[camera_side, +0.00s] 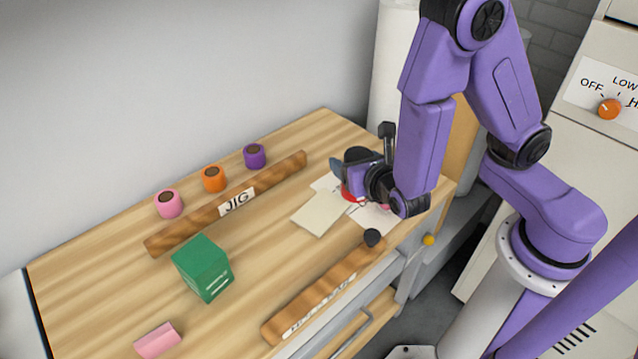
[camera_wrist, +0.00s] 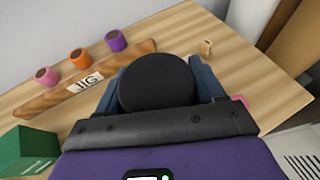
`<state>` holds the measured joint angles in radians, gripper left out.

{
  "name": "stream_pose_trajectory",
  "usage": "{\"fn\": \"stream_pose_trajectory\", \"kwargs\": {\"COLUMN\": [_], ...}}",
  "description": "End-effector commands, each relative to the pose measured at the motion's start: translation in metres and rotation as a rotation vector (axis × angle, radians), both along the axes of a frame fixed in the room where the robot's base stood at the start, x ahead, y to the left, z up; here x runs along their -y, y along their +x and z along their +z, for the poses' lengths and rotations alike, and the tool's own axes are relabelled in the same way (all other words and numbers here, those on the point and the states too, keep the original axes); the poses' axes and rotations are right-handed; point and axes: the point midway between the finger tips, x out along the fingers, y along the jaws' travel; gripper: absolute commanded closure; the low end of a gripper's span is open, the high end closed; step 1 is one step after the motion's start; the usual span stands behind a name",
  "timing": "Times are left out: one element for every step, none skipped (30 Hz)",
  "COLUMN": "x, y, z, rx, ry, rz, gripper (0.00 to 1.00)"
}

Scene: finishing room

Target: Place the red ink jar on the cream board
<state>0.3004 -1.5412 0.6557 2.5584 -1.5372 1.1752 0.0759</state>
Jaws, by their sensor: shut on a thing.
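My gripper (camera_side: 352,176) is shut on the red ink jar (camera_side: 347,194), which has a round black lid. In the wrist view the lid (camera_wrist: 157,83) sits between the blue fingers of my gripper (camera_wrist: 160,78) and hides the jar's body. The cream board (camera_side: 316,217) lies flat on the wooden bench, just left of and nearer than the jar in the side view. White sheets lie beside the board, around and under the jar. I cannot tell the gap between the jar and what is below it.
A wooden bar marked JIG (camera_side: 205,217) lies left, with pink (camera_side: 168,204), orange (camera_side: 213,180) and purple (camera_side: 255,157) pots behind. A green box (camera_side: 202,268), pink block (camera_side: 158,340) and second wooden bar (camera_side: 318,296) lie nearer. Bench between the bars is mostly clear.

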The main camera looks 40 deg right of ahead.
Motion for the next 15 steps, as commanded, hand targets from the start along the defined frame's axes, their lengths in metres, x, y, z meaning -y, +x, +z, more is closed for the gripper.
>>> {"fn": "stream_pose_trajectory", "kwargs": {"x": [-0.001,-0.001,-0.002,-0.002,-0.003,-0.004,-0.004,-0.005,-0.005,-0.006,-0.006,-0.007,-0.007,-0.007,-0.008], "y": [0.004,0.006,0.009,0.012,0.014,0.016,0.018,0.02,0.023,0.025,0.027,0.029,0.031,0.033,0.035], "z": [-0.002,-0.003,-0.004,-0.005,-0.006,-0.007,-0.008,-0.009,-0.01,-0.011,-0.012,-0.013,-0.014,-0.015,-0.017], "rx": [0.001,0.0,0.001,0.0,0.0,0.0,0.0,0.0,0.001,0.001,0.001,0.0,0.0,-0.001,0.0], "ry": [-0.002,-0.002,-0.001,-0.001,-0.001,-0.002,-0.002,-0.002,-0.001,-0.001,-0.001,-0.002,-0.002,-0.002,-0.001], "rz": [-0.001,-0.001,-0.002,-0.003,-0.001,-0.001,-0.001,-0.001,-0.002,-0.001,-0.002,-0.001,-0.001,-0.001,-0.001], "gripper": [0.76,0.76,0.76,0.76,0.76,0.76,0.76,0.76,0.76,0.76,0.76,0.76,0.76,0.76,0.76]}}
